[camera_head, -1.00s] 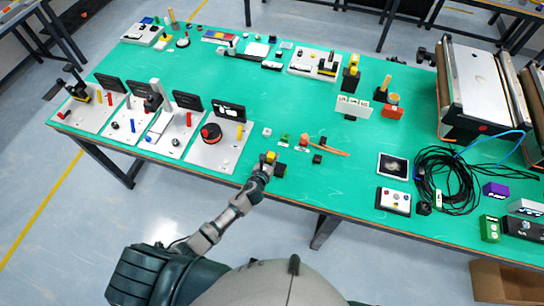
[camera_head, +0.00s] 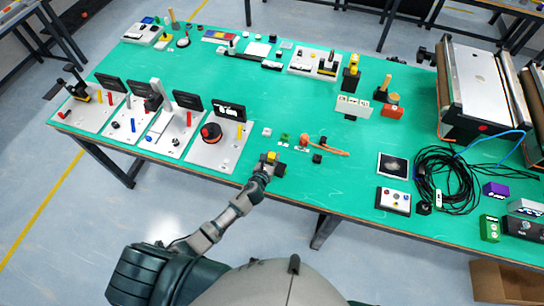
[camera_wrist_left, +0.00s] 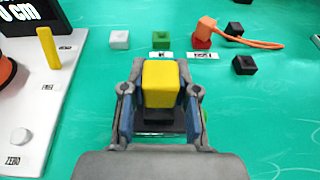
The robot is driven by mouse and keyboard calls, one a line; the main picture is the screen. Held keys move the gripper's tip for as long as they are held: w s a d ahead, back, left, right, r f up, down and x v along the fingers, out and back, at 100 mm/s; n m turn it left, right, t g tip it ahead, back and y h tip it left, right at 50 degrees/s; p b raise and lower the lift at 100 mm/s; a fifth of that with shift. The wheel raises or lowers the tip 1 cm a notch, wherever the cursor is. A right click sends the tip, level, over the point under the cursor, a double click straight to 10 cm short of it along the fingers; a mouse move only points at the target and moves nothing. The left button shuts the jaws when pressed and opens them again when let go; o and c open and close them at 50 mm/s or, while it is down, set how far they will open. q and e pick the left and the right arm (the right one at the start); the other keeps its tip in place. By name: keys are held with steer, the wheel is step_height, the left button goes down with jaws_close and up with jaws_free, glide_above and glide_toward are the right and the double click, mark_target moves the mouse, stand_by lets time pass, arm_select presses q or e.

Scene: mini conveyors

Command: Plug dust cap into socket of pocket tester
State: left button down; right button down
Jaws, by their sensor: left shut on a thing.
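My left gripper (camera_wrist_left: 160,112) is shut on a yellow block (camera_wrist_left: 160,83), which has a dark part (camera_wrist_left: 158,117) below it. In the head view the gripper (camera_head: 268,163) is near the front edge of the green table, with the yellow block (camera_head: 272,156) at its tip. Ahead of it, an orange piece with a long orange tail (camera_wrist_left: 252,39) rests at a small red block (camera_wrist_left: 202,43). I cannot tell for sure which pieces are the dust cap and the pocket tester. My right gripper is not in view.
A white block (camera_wrist_left: 119,39), a green block (camera_wrist_left: 161,40) and a black block (camera_wrist_left: 244,65) lie ahead of the gripper. A light panel (camera_head: 216,148) with a red-and-black knob is at the left.

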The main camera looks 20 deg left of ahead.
arm_select(q)
steer(key=shift+f+b, duration=0.95)
steer(key=shift+f, duration=0.25)
steer(key=c, duration=0.8)
jaws_free()
steer(key=shift+s+r, duration=0.1)
steer(key=shift+s, duration=0.2)
steer(key=v, duration=1.1)
steer(key=shift+s, duration=0.15)
steer(key=shift+r, duration=0.1)
